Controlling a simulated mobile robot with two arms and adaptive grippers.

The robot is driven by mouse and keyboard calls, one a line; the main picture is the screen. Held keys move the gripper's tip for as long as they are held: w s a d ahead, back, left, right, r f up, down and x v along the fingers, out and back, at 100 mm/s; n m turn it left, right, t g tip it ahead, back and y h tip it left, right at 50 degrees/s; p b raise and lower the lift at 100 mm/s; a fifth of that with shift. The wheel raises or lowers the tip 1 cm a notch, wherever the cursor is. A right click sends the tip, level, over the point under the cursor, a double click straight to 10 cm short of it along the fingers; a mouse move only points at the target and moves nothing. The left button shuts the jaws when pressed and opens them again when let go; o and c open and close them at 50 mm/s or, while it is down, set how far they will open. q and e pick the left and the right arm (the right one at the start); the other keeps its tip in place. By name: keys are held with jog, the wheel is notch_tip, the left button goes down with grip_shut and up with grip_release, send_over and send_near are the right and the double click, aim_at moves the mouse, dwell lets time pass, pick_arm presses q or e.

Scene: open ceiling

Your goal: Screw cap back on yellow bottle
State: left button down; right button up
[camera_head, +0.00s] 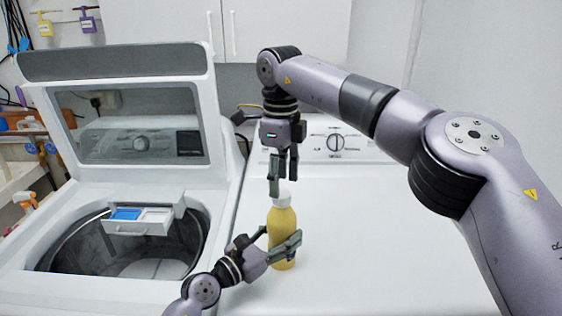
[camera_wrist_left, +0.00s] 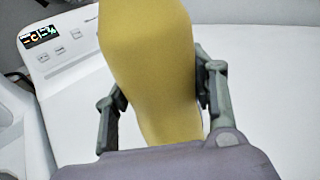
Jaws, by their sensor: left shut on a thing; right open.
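The yellow bottle (camera_head: 281,222) stands upright on the white machine top, with a white cap (camera_head: 282,197) at its top. Whether the cap is seated or only resting there cannot be told. My left gripper (camera_head: 280,245) is shut around the lower part of the bottle. In the left wrist view the bottle (camera_wrist_left: 150,60) fills the space between the fingers of my left gripper (camera_wrist_left: 160,95). My right gripper (camera_head: 283,182) points down just above the cap, with its fingers open. One finger overlaps the cap's left edge in the picture, and contact is unclear.
An open top-loading washer (camera_head: 60,290) with a raised lid and a pulled-out detergent drawer (camera_head: 138,227) is on the left. The white machine top (camera_head: 380,250) is clear to the right of the bottle. A control panel with a knob (camera_head: 335,143) stands behind.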

aim_at(281, 193)
jog(key=shift+f, duration=1.6)
jog(key=shift+c, duration=0.5)
grip_shut()
jog(key=shift+o, duration=1.2)
grip_release()
notch_tip(281, 193, up, 8)
jog(key=shift+f, duration=0.25)
